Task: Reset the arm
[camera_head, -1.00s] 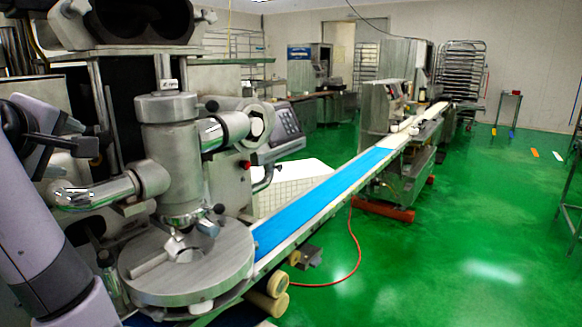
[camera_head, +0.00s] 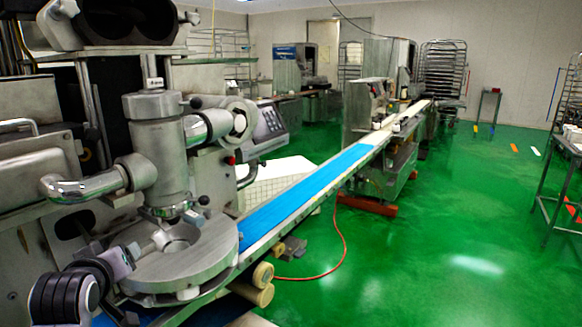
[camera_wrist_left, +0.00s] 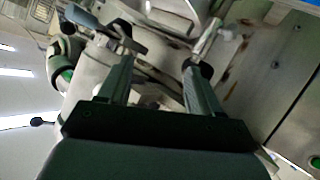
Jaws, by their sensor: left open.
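My left arm (camera_head: 82,290) shows at the lower left of the head view, in front of the encrusting machine (camera_head: 160,155) and close to its round metal plate (camera_head: 205,262). I cannot make out its fingertips clearly there. In the left wrist view my left gripper (camera_wrist_left: 160,74) has its two dark fingers apart, with nothing held between them. Metal machine parts fill the background beyond the fingers, and I cannot tell the exact distance to them. My right gripper is in neither view.
A blue conveyor belt (camera_head: 300,194) runs from the machine toward the back right, with rollers (camera_head: 258,285) at its near end. A red hose (camera_head: 341,240) lies on the green floor (camera_head: 430,250). Open floor lies to the right, up to a metal table (camera_head: 560,180).

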